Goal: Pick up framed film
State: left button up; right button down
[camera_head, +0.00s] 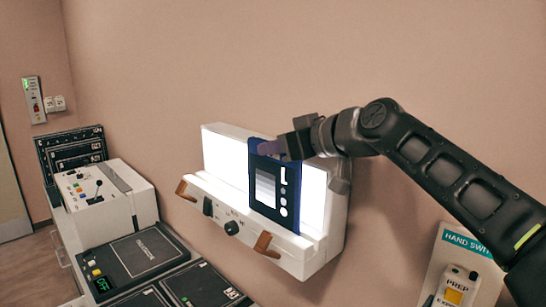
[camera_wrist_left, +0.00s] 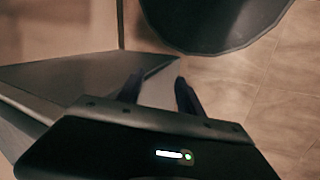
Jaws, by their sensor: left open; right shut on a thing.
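The framed film (camera_head: 272,190) has a dark blue frame with a grey scale, a white L mark and round dots. It stands roughly upright in front of the glowing white light box (camera_head: 225,158) on the wall. My right gripper (camera_head: 274,147) is shut on the film's top edge, coming in from the right. I cannot tell whether the film's lower edge touches the light box ledge. My left gripper shows in the left wrist view (camera_wrist_left: 158,90). It is open and empty, with its two fingers apart, and it is out of the head view.
A control console (camera_head: 95,195) with a lever and buttons stands at the left. Dark flat panels (camera_head: 135,262) lie in front of it. A hand switch holder (camera_head: 458,275) is on the wall at lower right. Two brown clips (camera_head: 265,243) sit on the light box's front.

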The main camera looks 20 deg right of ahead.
notch_tip(320, 180, up, 9)
jog(key=shift+r+p, duration=0.1)
jog(key=shift+p, duration=0.5)
dwell(0.3)
notch_tip(320, 180, up, 9)
jog(key=p, duration=0.6)
dwell(0.3)
